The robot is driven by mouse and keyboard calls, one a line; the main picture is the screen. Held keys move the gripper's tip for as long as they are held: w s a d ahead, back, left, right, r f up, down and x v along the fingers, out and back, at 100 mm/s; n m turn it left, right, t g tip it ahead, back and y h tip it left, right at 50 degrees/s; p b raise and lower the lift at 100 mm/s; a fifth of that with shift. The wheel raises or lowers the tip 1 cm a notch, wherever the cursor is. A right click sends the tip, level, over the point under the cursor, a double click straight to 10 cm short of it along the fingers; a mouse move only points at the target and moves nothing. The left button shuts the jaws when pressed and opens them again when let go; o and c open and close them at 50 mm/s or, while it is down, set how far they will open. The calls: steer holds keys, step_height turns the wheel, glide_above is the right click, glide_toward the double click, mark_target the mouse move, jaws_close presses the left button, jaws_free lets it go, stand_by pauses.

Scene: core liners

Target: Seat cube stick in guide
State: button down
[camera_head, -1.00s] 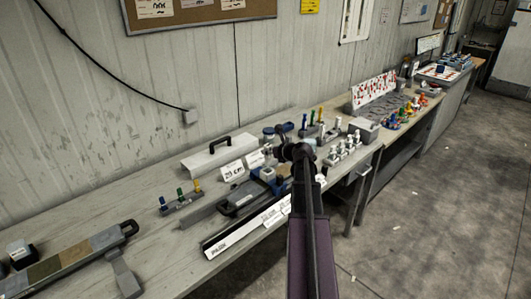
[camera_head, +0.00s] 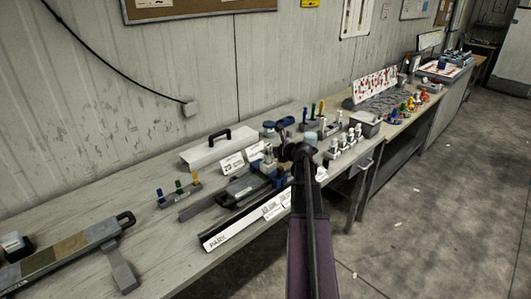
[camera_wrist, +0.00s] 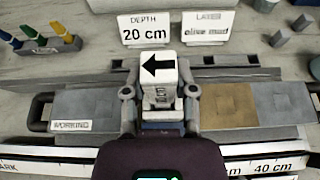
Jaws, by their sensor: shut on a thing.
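The cube stick (camera_wrist: 158,72) shows in the wrist view as a white block with a black left-pointing arrow on top and a grey part below. My gripper (camera_wrist: 159,95) has one finger on either side of it and is shut on it. It stands over a long tray (camera_wrist: 85,105) with a grey section marked WORKING at left and brown and grey sections at right. A grey block-like part around the fingers may be the guide; its slot and the stick's lower end are hidden. In the head view my gripper (camera_head: 272,172) is over the bench, largely hidden by my arm.
Cards reading DEPTH 20 cm (camera_wrist: 155,31) and LAYER olive mud (camera_wrist: 207,28) stand behind the tray. A white ruler (camera_head: 245,224) lies along the front.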

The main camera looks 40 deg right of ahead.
steer(key=shift+f+b, duration=0.35)
steer(key=shift+f, duration=0.15)
steer(key=shift+c, duration=1.7)
jaws_free()
steer(key=shift+r+p, duration=3.45)
steer(key=shift+r, duration=0.05)
